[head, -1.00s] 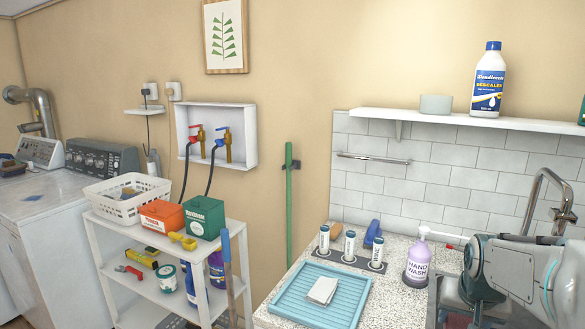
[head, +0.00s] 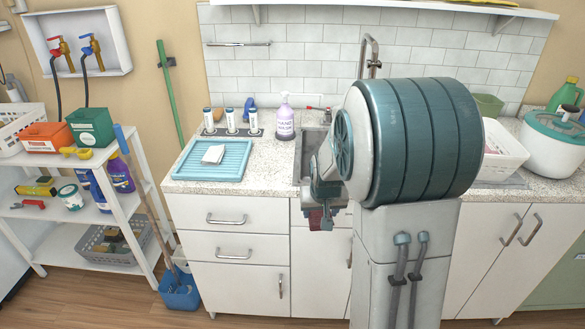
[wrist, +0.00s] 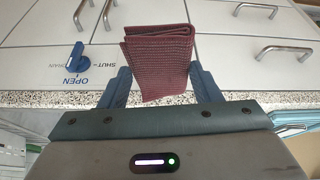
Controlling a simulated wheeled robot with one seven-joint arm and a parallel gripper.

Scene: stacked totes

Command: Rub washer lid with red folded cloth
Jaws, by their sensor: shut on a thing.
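The red folded cloth (wrist: 160,50) is dark red and ribbed. In the wrist view it sits between the two blue fingers of my gripper (wrist: 160,72), which is shut on it. In the head view my gripper (head: 322,214) hangs in front of the counter's cabinets, left of my large arm link, and only a little of the cloth shows. At the left edge of the head view is part of a white washer side (head: 10,225). Its lid is outside the picture.
The counter holds a teal tray (head: 213,160), a hand wash bottle (head: 285,122) and a sink partly hidden by my arm. A loaded white shelf (head: 105,185) and blue bucket (head: 180,291) stand left. The wrist view shows a blue OPEN/SHUT knob (wrist: 76,57). Front floor is clear.

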